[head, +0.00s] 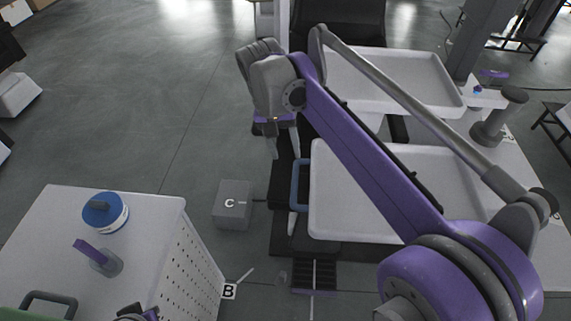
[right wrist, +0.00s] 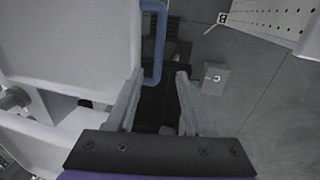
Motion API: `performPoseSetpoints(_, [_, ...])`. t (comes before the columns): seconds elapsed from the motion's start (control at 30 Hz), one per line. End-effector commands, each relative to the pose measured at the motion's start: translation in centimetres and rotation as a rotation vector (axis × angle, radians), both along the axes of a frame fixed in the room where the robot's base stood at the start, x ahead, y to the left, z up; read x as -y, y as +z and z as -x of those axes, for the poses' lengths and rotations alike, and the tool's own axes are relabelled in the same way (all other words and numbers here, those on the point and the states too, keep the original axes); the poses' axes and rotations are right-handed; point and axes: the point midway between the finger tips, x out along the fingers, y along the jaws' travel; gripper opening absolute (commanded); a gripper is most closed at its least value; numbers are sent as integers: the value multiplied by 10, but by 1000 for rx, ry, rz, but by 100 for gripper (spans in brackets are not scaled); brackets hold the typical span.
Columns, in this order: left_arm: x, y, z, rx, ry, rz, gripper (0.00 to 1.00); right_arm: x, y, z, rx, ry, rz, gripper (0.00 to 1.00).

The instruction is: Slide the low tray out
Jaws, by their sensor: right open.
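The low tray (head: 338,205) is a white, shallow tray with a raised rim, partly covered by my right arm in the head view. A blue loop handle (head: 296,188) shows at its left edge. In the right wrist view the tray (right wrist: 75,45) fills the upper left, with the blue handle (right wrist: 162,35) along its edge. My right gripper (head: 268,138) is open and empty, beyond the handle in the head view. In the right wrist view the handle's end appears between its fingertips (right wrist: 159,75); contact cannot be made out. Only a dark, purple-edged part, possibly my left gripper (head: 138,314), shows at the bottom edge.
Another white tray (head: 395,70) is farther back. A grey block marked C (head: 231,207) stands on the floor left of the low tray. A white perforated cabinet (head: 150,215) at lower left carries a blue-lidded tub (head: 103,212). Floor between cabinet and trays is mostly open.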

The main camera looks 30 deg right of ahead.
Motion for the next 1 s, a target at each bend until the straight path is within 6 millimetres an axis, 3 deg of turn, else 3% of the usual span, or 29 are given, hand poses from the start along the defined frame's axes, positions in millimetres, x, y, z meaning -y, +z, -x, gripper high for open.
performPoseSetpoints(0.5, [0,-8,2,-4,0,0,0,14,-85,9,1,0,0,52])
performPoseSetpoints(0.7, [0,-9,3,-5,0,0,0,16,-101,10,1,1,0,52])
performPoseSetpoints(1.0, [0,-9,3,-5,0,0,0,17,-103,10,1,2,-1,52])
